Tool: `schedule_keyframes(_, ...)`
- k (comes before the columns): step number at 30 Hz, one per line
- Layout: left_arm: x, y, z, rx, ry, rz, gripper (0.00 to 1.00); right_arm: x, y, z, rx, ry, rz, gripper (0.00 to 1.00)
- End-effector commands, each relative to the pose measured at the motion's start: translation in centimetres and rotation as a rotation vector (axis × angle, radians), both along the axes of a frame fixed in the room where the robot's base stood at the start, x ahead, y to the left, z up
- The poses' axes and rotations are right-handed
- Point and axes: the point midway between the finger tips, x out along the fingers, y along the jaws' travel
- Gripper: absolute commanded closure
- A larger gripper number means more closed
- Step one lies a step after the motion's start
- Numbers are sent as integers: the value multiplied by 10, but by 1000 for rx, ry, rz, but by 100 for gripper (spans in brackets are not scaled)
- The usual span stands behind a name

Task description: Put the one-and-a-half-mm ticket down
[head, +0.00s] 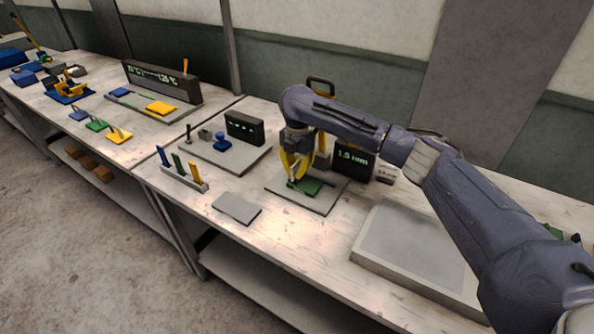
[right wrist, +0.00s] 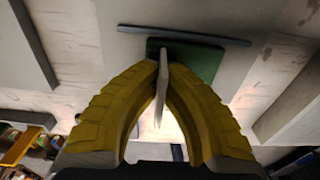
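My right gripper (head: 297,172) has yellow fingers and points down over a grey plate (head: 328,206) with a green block (head: 312,187) on it. In the right wrist view the fingertips (right wrist: 164,68) are closed on a thin pale ticket (right wrist: 162,88), seen nearly edge-on. Its printing cannot be read. The green block (right wrist: 200,58) lies just beyond the fingertips; whether the ticket touches it is unclear. Behind the plate a dark display (head: 352,161) reads 1.5 mm. My left gripper is out of view.
A small pale card (head: 386,175) stands right of the display. A large shallow grey tray (head: 372,262) lies to the right. A flat grey slab (head: 237,208) and a rack of coloured pieces (head: 190,180) lie to the left. Bare bench shows in front of the plate.

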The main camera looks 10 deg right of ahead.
Motion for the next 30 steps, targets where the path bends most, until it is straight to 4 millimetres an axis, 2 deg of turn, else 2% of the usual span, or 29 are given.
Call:
schedule_keyframes(6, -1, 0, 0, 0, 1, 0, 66, 0, 0, -3, -1, 1, 0, 100)
schedule_keyframes(9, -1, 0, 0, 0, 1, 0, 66, 0, 0, -3, -1, 0, 0, 86)
schedule_keyframes(13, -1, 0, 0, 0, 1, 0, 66, 0, 0, -3, 0, 0, 0, 73)
schedule_keyframes(22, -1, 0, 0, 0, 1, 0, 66, 0, 0, 1, 1, -1, 0, 73)
schedule_keyframes(30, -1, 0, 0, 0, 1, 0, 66, 1, 0, 36, -1, -3, 1, 73)
